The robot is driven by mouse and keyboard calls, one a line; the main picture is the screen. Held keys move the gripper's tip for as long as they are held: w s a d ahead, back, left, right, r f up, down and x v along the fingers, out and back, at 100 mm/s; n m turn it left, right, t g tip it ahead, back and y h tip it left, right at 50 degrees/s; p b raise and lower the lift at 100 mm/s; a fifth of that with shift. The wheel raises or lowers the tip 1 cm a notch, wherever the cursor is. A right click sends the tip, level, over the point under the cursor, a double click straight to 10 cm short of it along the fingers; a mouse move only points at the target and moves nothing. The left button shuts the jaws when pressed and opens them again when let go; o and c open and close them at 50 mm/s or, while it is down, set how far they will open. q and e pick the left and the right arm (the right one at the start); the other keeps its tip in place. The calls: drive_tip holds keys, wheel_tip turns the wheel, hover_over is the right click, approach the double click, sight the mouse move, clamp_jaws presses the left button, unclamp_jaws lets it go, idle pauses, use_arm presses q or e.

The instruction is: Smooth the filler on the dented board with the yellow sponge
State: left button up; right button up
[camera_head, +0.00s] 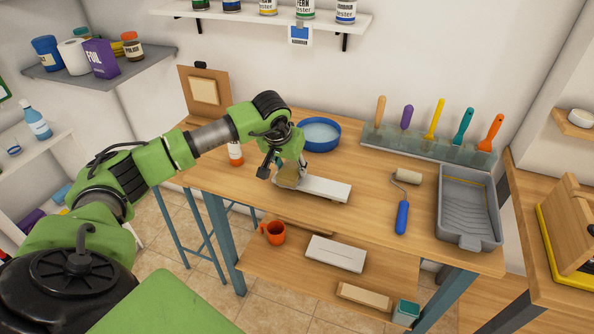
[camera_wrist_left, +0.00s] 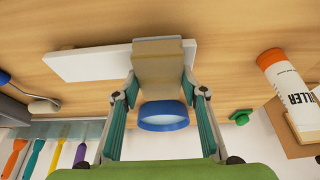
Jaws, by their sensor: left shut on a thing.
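The yellow sponge (camera_head: 288,178) is a dull tan-yellow block at the left end of the white dented board (camera_head: 325,189) on the workbench. My left gripper (camera_head: 286,167) is shut on the sponge from above. In the left wrist view, the sponge (camera_wrist_left: 158,62) sits between the fingertips and overlaps the end of the board (camera_wrist_left: 90,63). I cannot tell whether the sponge presses on the board. The dent and filler cannot be made out; the sponge and gripper hide the board's left end. My right gripper is in neither view.
A blue bowl (camera_head: 320,134) stands behind the board. The filler tube (camera_head: 236,154) stands to its left, partly behind my arm. A paint roller (camera_head: 402,205) and grey tray (camera_head: 468,205) lie to the right. Colourful scrapers (camera_head: 436,120) stand in a rack at the back.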

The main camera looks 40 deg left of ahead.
use_arm(q)
drive_tip(key=shift+s+a+b, duration=0.2)
drive_tip(key=shift+s+a, duration=0.05)
drive_tip(key=shift+a, duration=0.55)
drive_tip(key=shift+s+a+b, duration=0.15)
drive_tip(key=shift+s+a, duration=0.05)
drive_tip(key=shift+a, duration=0.55)
drive_tip(key=shift+a+f, duration=0.1)
drive_tip(key=shift+w+d, duration=0.25)
drive_tip(key=shift+d, duration=0.8)
drive_tip(key=shift+w+d, duration=0.25)
drive_tip(key=shift+d, duration=0.75)
drive_tip(key=shift+w+d, duration=0.25)
drive_tip(key=shift+d, duration=0.8)
drive_tip(key=shift+a+r, duration=0.1)
drive_tip(key=shift+r, duration=0.1)
drive_tip(key=shift+r, duration=0.25)
drive_tip(key=shift+r+p, duration=2)
drive_tip(key=shift+r, duration=1.25)
